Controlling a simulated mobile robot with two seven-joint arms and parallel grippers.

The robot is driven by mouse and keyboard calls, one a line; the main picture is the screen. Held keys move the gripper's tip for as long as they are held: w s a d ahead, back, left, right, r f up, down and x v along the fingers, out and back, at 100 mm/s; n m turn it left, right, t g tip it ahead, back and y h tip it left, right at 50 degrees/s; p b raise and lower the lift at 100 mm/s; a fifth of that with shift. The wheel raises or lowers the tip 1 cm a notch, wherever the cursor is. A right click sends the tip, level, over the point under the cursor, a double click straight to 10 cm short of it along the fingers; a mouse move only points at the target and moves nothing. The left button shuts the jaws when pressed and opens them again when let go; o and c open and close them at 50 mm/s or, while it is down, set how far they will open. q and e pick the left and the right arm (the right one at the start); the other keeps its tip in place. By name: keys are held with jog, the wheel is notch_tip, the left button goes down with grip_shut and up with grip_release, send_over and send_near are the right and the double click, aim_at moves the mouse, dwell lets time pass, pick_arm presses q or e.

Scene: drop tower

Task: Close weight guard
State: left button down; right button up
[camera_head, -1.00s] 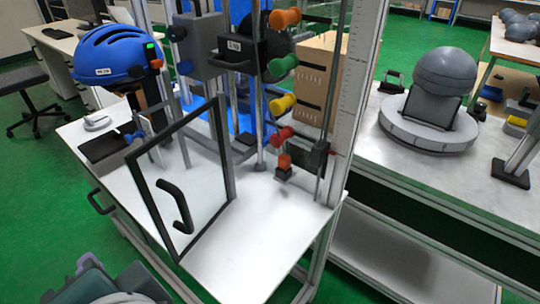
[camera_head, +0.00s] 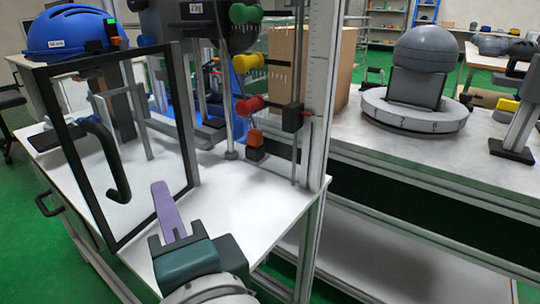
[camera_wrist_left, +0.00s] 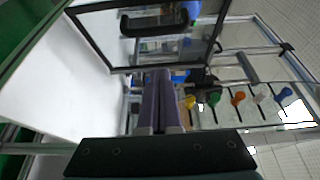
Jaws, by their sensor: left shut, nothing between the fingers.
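The weight guard (camera_head: 188,150) is a clear panel in a black frame with a curved black handle (camera_head: 108,160). It stands swung open at the left of the drop tower, over the white table. My left gripper (camera_head: 162,190), with purple fingers, is shut and empty in front of the guard's lower right, apart from the handle in the picture. In the left wrist view the shut fingers (camera_wrist_left: 160,75) point toward the guard's frame (camera_wrist_left: 150,68), with the handle (camera_wrist_left: 160,20) beyond. Whether they touch the frame, I cannot tell. My right gripper is not in view.
A blue helmet (camera_head: 75,32) is at the upper left. Coloured knobs (camera_head: 250,62) and a ruled upright (camera_head: 322,90) stand right of the guard. The white tabletop (camera_head: 245,200) is clear at front right. A grey dome on a round base (camera_head: 415,112) sits on the right bench.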

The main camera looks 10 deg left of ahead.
pick_arm(q)
jog(key=w+a+p, duration=0.1)
jog(key=w+a, duration=0.2)
jog(key=a, duration=0.4)
jog(key=shift+w, duration=0.15)
